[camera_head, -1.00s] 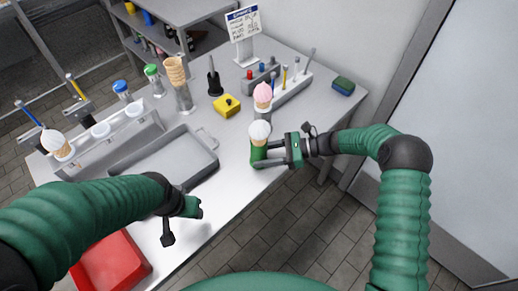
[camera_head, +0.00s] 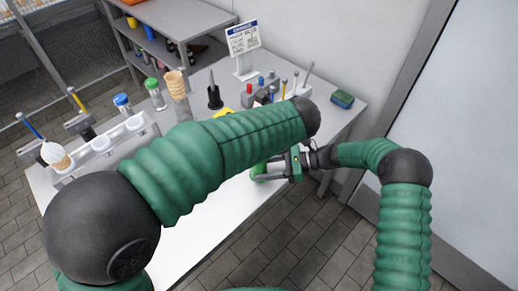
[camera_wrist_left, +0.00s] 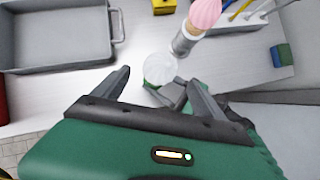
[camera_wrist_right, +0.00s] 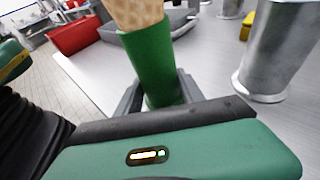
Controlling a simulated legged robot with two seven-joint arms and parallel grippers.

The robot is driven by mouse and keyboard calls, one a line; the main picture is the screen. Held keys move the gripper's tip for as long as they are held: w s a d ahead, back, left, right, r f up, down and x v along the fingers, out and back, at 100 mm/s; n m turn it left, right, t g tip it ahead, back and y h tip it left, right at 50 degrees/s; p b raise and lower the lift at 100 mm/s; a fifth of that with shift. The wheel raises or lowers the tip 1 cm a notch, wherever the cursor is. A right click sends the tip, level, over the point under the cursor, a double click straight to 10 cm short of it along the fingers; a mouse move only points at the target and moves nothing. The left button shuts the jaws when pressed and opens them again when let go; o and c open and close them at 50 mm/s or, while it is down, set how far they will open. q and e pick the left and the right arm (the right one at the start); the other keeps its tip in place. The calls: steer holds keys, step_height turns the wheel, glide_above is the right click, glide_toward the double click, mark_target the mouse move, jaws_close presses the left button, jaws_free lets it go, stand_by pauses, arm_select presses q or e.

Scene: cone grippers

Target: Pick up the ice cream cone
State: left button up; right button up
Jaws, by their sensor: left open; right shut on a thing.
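My right gripper (camera_wrist_right: 155,95) is shut on a green holder (camera_wrist_right: 152,65), with the lower part of a waffle cone (camera_wrist_right: 135,10) standing in it. The green holder also shows in the head view (camera_head: 259,173), in the right gripper (camera_head: 275,172). In the left wrist view, the white ice cream (camera_wrist_left: 160,70) tops this cone, seen from above. My left gripper (camera_wrist_left: 162,88) is open, with its fingers either side of the white ice cream; contact is unclear. My left arm hides the left gripper and this cone's top in the head view.
A pink ice cream (camera_wrist_left: 205,13) stands in a metal cup (camera_wrist_left: 184,43) close by. Another white ice cream cone (camera_head: 56,157) is at the left, near a rack (camera_head: 100,143). A grey tray (camera_wrist_left: 110,50) lies on the table. Stacked cones (camera_head: 175,82) stand behind my left arm.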

arm_select(q)
steer(key=x, duration=1)
steer(key=shift+a+f, duration=0.1)
steer(key=shift+f, duration=0.3)
steer(key=c, duration=0.9)
